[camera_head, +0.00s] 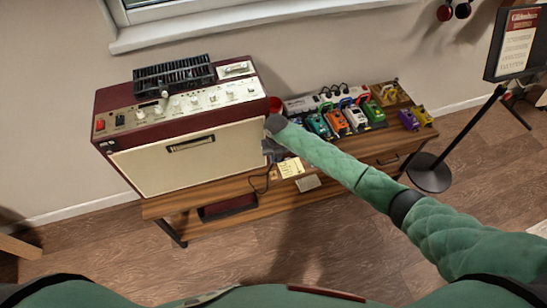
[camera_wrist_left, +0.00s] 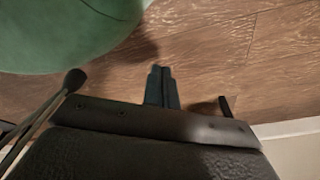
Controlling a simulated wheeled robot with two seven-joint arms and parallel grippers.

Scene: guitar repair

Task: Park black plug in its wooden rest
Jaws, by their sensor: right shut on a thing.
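My right gripper (camera_head: 268,148) is at the right end of the amplifier front, above the wooden bench. It is shut on the black plug, which is too small and too covered by the gripper to make out. A thin dark cable (camera_head: 262,184) hangs below the gripper over the bench front. I cannot clearly pick out the wooden rest; the wrist and forearm cover part of the bench there. My left gripper (camera_wrist_left: 161,85) shows in the left wrist view with its fingers together and empty, over the wood floor. It is not in the head view.
A dark red amplifier (camera_head: 190,159) with a cream front stands on the bench (camera_head: 231,192). Several coloured pedals (camera_head: 337,120) and a red cup (camera_head: 275,104) are behind and right of my gripper. Paper notes (camera_head: 291,168) lie nearby. A black stand (camera_head: 431,173) is at the right.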

